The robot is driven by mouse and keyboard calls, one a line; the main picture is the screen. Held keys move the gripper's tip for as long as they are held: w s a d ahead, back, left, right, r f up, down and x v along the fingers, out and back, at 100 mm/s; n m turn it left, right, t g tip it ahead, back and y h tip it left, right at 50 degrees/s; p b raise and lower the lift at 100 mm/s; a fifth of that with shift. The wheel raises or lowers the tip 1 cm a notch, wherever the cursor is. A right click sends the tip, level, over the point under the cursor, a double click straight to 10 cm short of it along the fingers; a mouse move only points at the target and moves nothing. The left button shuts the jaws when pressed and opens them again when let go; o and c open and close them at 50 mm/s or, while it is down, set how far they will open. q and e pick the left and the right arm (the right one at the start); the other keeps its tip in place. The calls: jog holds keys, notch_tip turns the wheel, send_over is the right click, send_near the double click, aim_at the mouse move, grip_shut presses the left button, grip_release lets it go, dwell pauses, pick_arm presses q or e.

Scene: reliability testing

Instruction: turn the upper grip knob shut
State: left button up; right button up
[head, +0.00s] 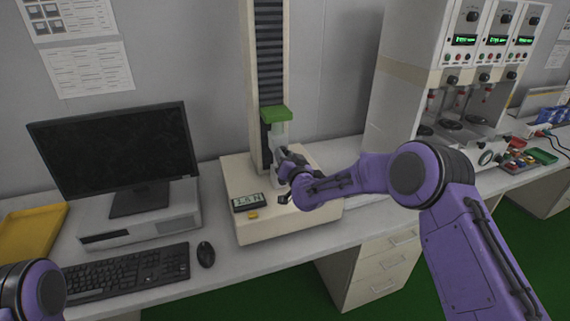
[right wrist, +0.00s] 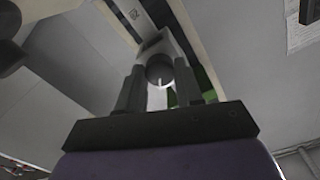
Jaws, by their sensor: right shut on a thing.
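The tester's upper grip (head: 279,130) hangs under a green crosshead (head: 276,114) on the tall column. My right gripper (head: 285,159) is at the front of the tester, just below the crosshead, and covers part of the grips. In the right wrist view my gripper (right wrist: 159,88) has its two dark fingers on either side of a round grey knob (right wrist: 157,69) with a pale line on its face. It is shut on this knob. A light grip body shows behind the knob. In the head view the knob is hidden by the gripper. My left gripper is out of view.
The tester's base (head: 243,183) has a small display (head: 247,202) and a yellow button (head: 252,215). A monitor (head: 115,150), keyboard (head: 128,277) and mouse (head: 205,254) are at the left. A multi-station machine (head: 430,85) and coloured bins (head: 541,157) are at the right.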

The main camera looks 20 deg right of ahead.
jog(key=shift+m+b, duration=6.9)
jog(key=shift+m, duration=1.6)
jog(key=o, duration=1)
jog(key=shift+o, duration=0.2)
jog(key=s+b, duration=0.2)
jog(key=s, duration=0.8)
jog(key=shift+s+d, duration=0.15)
jog(key=shift+s, duration=0.15)
